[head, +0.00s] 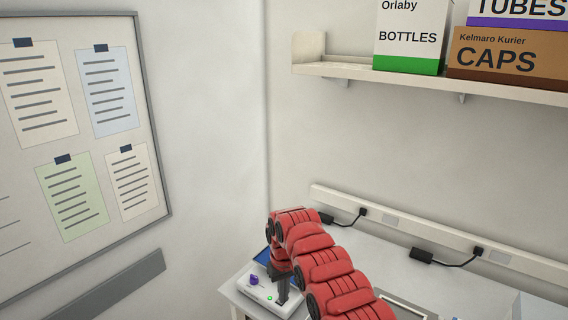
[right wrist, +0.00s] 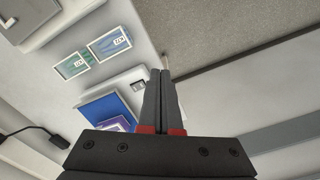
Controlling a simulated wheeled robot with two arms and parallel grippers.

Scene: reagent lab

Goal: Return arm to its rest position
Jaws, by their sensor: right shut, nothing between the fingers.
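My right arm (head: 325,265) is red and reaches in from the lower right in the head view, bending down at its far end. My right gripper (head: 283,298) points down over a white device at the table's left end. In the right wrist view the dark fingers of this gripper (right wrist: 161,75) lie together, with nothing between them. My left arm and gripper are not in view.
A shelf (head: 350,72) with boxes hangs above the table. Cables and adapters (head: 421,255) lie along the wall. A notice board (head: 145,110) hangs left.

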